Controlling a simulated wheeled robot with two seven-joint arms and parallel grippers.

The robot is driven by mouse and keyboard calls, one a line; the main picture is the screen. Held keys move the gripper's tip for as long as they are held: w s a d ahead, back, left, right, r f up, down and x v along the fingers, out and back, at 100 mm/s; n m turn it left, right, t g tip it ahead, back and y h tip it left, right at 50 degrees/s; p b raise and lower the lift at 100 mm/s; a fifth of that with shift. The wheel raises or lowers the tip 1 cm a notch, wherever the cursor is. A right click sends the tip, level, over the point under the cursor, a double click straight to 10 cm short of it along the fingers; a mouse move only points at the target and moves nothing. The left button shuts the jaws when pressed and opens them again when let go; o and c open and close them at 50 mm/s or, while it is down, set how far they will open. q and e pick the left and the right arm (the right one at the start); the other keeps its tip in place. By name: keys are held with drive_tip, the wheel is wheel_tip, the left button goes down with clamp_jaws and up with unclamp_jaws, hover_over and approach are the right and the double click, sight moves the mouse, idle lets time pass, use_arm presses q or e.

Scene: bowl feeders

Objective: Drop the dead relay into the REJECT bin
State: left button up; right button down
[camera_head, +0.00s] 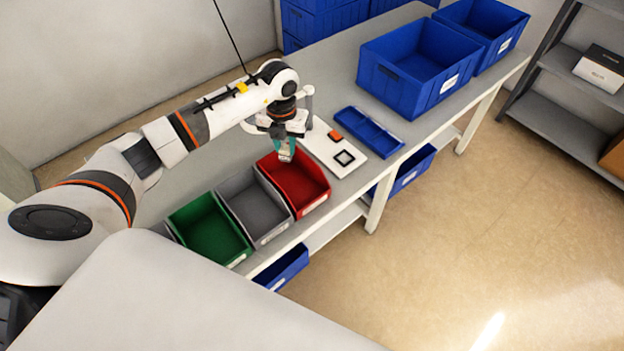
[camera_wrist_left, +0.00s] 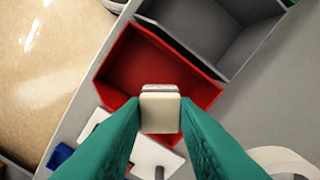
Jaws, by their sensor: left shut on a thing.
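My left gripper (camera_head: 285,150) is over the back part of the red bin (camera_head: 313,205) in the head view. In the left wrist view its teal fingers (camera_wrist_left: 160,112) are shut on a small pale, block-shaped relay (camera_wrist_left: 160,108). The relay is above the red bin (camera_wrist_left: 135,62), near its rim in that view. The inside of the red bin looks empty where it shows. I cannot read the bin's label, so I cannot tell its name. My right gripper is not in view.
A grey bin (camera_head: 253,207) and a green bin (camera_head: 208,230) stand left of the red one. A white board (camera_head: 318,145) with an orange part and a black square frame lies behind it. A shallow blue tray (camera_head: 369,131) and larger blue bins (camera_head: 408,78) are farther right.

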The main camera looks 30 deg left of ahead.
sight(285, 158)
use_arm(q)
drive_tip(key=shift+f, duration=0.45)
wheel_tip(285, 158, down, 4)
drive_tip(key=b, duration=0.3)
drive_tip(key=shift+a+r, duration=0.1)
drive_tip(key=shift+f+b, duration=0.5)
drive_tip(key=shift+f, duration=0.1)
drive_tip(key=o, duration=1.1)
drive_tip(key=shift+c, duration=0.2)
drive_tip(key=shift+r, duration=0.15)
wheel_tip(285, 158, up, 12)
drive_tip(key=shift+f+b, duration=0.1)
drive_tip(key=shift+b, duration=0.7)
